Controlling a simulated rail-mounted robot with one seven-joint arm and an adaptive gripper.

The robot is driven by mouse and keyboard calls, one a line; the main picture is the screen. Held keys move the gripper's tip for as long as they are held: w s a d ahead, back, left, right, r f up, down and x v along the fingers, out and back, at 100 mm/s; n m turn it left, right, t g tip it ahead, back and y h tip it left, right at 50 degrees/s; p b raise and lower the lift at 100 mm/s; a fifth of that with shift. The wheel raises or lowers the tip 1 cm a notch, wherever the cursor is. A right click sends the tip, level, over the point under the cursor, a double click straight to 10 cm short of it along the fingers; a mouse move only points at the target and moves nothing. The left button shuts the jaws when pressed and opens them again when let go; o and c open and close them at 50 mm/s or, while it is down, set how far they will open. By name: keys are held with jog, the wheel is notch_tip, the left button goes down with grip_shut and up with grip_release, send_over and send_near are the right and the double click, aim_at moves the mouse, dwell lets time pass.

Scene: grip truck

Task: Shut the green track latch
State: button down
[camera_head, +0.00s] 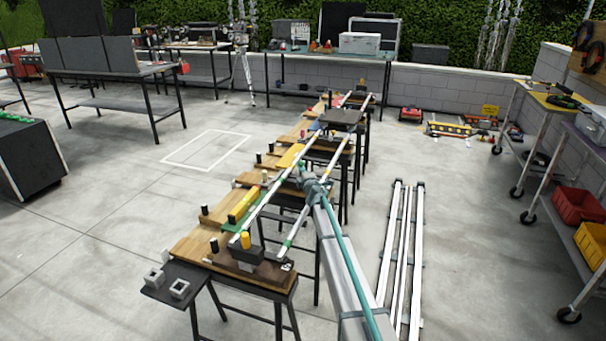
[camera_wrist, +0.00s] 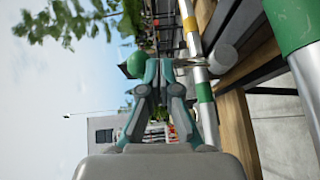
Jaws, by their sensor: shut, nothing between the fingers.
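My gripper (camera_wrist: 160,68) is shut and empty. In the wrist view, a round green knob (camera_wrist: 134,65), which looks like the green track latch's handle, shows just left of its fingertips. A thin metal rod (camera_wrist: 188,62) runs from the fingertips toward a grey cylinder (camera_wrist: 223,58) by the rail. The fingertips overlap the line between knob and rod; I cannot tell whether they touch it. The white rail (camera_wrist: 197,73) has green and yellow bands.
The track lies on wooden planks (camera_head: 190,245) on black stands, with several upright pegs along it. Spare rails (camera_head: 402,250) lie on the floor to the right. A cart (camera_head: 550,100) stands at the far right. The floor left of the track is open.

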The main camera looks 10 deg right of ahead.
jog(key=shift+w+r+p, duration=0.1)
jog(key=shift+r+p, duration=0.15)
jog(key=shift+p, duration=0.9)
jog(key=shift+d+f+g+p, duration=0.1)
jog(key=shift+g+p, duration=0.2)
jog(key=shift+w+p, duration=0.15)
jog(key=shift+p, duration=0.4)
